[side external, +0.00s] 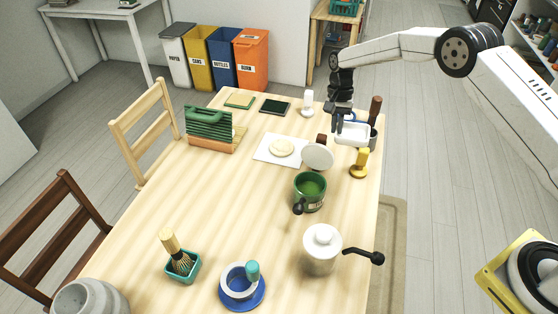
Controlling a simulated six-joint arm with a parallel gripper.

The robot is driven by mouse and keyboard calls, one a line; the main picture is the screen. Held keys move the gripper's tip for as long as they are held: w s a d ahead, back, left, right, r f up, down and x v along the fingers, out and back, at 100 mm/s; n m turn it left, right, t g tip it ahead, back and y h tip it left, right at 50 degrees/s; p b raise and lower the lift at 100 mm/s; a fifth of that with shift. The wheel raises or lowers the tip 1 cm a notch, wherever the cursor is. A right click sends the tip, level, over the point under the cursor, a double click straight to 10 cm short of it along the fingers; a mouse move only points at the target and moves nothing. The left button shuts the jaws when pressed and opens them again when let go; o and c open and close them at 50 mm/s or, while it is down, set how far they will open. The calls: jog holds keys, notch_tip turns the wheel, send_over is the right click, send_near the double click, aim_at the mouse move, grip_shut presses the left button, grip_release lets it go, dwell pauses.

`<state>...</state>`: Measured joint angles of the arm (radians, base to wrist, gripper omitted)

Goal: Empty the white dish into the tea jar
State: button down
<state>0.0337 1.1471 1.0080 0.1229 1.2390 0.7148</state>
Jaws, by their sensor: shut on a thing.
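A white dish (354,139) is held above the far right part of the table, and it looks about level. My gripper (342,122) is shut on its rim at the left side; the fingertips are small and partly hidden. The dish's contents cannot be made out. A dark green jar (310,200), open at the top, stands nearer the camera and to the left of the dish. It shows green inside and has a pale label on its front; I take it for the tea jar. The gripper and dish are apart from it.
A white round disc (317,157) stands behind the jar, and a yellow stand (359,164) is below the dish. A white lidded pot (322,249) with a dark handle stands in front. Dark upright items crowd behind the dish.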

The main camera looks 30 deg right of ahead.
jog(key=shift+r, duration=0.1)
jog(key=shift+r, duration=2.95)
jog(key=shift+s, duration=0.1)
jog(key=shift+s+r+n, duration=0.25)
jog(key=shift+s+n, duration=0.45)
jog(key=shift+s, duration=0.3)
jog(key=s+r+n+h, duration=0.1)
jog(key=s+n+h, duration=0.1)
jog(key=s+n, duration=0.6)
jog(key=s, duration=0.6)
jog(key=shift+s, duration=0.3)
